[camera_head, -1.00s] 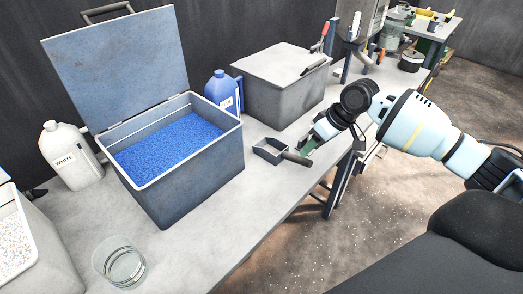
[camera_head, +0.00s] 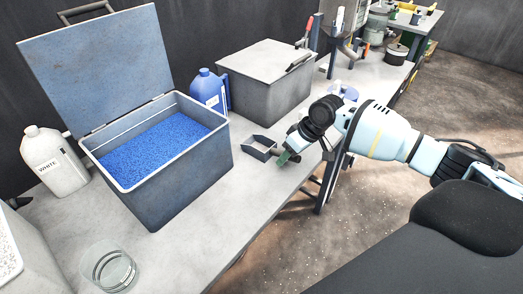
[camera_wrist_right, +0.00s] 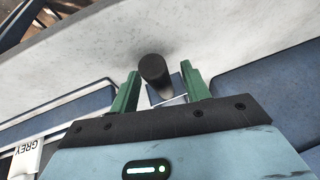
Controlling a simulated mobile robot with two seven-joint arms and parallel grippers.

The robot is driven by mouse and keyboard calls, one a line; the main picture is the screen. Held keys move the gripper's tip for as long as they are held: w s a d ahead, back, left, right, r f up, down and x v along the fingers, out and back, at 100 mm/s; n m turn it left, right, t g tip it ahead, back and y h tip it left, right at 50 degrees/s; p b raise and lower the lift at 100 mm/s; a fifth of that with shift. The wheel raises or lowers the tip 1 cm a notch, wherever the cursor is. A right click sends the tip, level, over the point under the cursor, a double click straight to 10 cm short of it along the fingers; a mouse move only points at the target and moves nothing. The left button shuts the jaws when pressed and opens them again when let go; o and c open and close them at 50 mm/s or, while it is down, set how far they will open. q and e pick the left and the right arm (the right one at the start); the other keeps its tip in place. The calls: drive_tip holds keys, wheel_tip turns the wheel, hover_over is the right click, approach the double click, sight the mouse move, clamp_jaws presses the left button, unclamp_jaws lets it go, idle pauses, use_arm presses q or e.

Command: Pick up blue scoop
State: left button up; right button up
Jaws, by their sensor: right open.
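The blue scoop (camera_head: 259,148) lies on the grey bench between the open bin and the lidded bin, its dark handle pointing toward the bench's front edge. My right gripper (camera_head: 287,158) is at the handle end in the head view and hides part of the handle. In the right wrist view, the round black handle end (camera_wrist_right: 154,71) shows between the open green fingers (camera_wrist_right: 161,88), with gaps on both sides. A bit of the blue scoop body (camera_wrist_right: 178,84) shows behind it, partly hidden by the gripper. My left gripper is not in view.
An open bin (camera_head: 185,185) of blue granules stands left of the scoop. A closed grey bin (camera_head: 262,95) and a blue jug (camera_head: 209,90) stand behind. A white jug (camera_head: 54,165) and a glass jar (camera_head: 108,268) are further left. Bench in front is clear.

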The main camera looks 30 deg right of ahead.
drive_tip(key=shift+f, duration=0.2)
clamp_jaws()
idle(0.3)
drive_tip(key=shift+w+r, duration=0.1)
drive_tip(key=shift+r, duration=0.4)
drive_tip(key=r, duration=0.2)
drive_tip(key=shift+s+r, duration=0.3)
drive_tip(key=shift+r, duration=0.1)
drive_tip(key=s+a+r+p, duration=0.1)
drive_tip(key=s+a, duration=0.2)
drive_tip(key=s, duration=1.2)
drive_tip(key=shift+a+r, duration=0.15)
drive_tip(key=shift+a, duration=0.05)
